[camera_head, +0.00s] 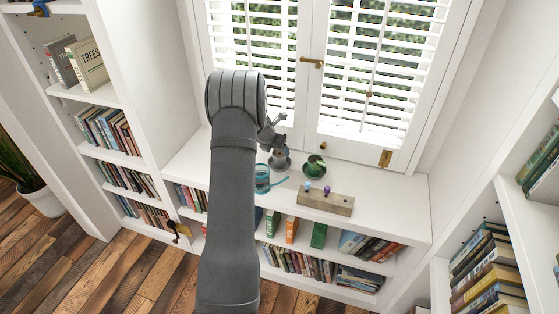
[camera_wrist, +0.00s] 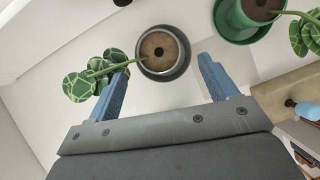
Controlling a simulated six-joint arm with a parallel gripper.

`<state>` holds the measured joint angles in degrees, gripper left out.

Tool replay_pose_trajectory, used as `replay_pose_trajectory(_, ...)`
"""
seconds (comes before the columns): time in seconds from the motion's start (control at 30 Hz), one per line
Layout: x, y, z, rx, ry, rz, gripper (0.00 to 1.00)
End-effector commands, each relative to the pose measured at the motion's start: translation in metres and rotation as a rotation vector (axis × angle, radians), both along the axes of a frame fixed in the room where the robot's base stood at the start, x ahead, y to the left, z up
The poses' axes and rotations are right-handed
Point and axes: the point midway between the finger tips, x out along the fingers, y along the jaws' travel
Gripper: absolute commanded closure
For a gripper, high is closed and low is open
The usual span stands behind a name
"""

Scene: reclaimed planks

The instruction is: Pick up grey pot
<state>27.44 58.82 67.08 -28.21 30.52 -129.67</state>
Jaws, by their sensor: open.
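The grey pot (camera_wrist: 165,77) is round with brown soil and a dark centre, and its green-leaved stem leans out to the left in the wrist view. In the head view the grey pot (camera_head: 281,164) stands on the white shelf top below the window, right of my arm. My gripper (camera_wrist: 164,70) is open, its two blue fingers apart with the pot beyond and between their tips. Nothing is held. The left finger overlaps the leaves in the picture; I cannot tell whether they touch. In the head view my arm hides part of the gripper.
A green pot (camera_wrist: 243,22) with a plant stands close to the right of the grey pot. A wooden block (camera_head: 325,202) with coloured knobs is in front of it. The window shutters rise behind. The shelf top's right end is clear.

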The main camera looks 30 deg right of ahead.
Motion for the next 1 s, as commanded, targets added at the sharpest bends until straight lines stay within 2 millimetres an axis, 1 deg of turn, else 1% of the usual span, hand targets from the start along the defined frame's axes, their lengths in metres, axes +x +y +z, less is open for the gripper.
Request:
replay_pose_trajectory(0.03, 0.002, -0.003, -0.006, 0.000, 0.000, 0.000, 0.22)
replay_pose_trajectory(0.1, 0.004, -0.006, -0.012, 0.000, 0.000, 0.000, 0.22)
replay_pose_trajectory(0.37, 0.008, -0.011, -0.025, 0.000, 0.000, 0.001, 0.22)
replay_pose_trajectory(0.5, 0.014, -0.019, -0.042, 0.000, 0.001, 0.000, 0.22)
replay_pose_trajectory(0.63, 0.018, -0.026, -0.055, 0.000, 0.000, -0.001, 0.22)
replay_pose_trajectory(0.8, 0.021, -0.030, -0.061, -0.001, -0.002, -0.001, 0.22)
replay_pose_trajectory(1.0, 0.021, -0.030, -0.061, -0.001, -0.002, 0.000, 0.22)
